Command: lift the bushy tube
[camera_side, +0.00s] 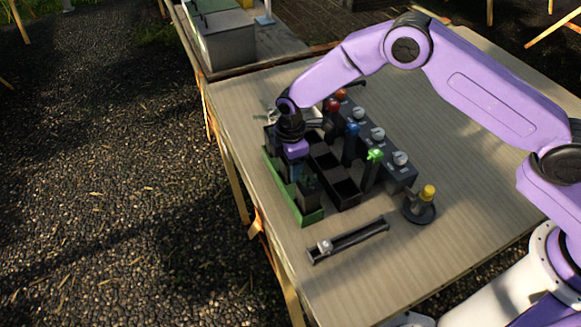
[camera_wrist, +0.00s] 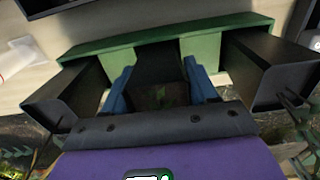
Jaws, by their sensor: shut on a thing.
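A green rack (camera_side: 310,218) stands near the table's left edge, and its green edge also shows in the wrist view (camera_wrist: 200,45). It carries dark square tubes with plants. The near tube (camera_side: 309,198) stands at the rack's front end. I cannot tell whether the held tube is clear of the rack, or whose plant is bushiest.
A black tray (camera_side: 345,192) with empty compartments lies right of the rack. Behind it stands a grey row of boxes (camera_side: 400,173) with white knobs and coloured-topped posts. A black slide track (camera_side: 350,240) and a yellow-topped post (camera_side: 427,193) are nearer. The table's right side is clear.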

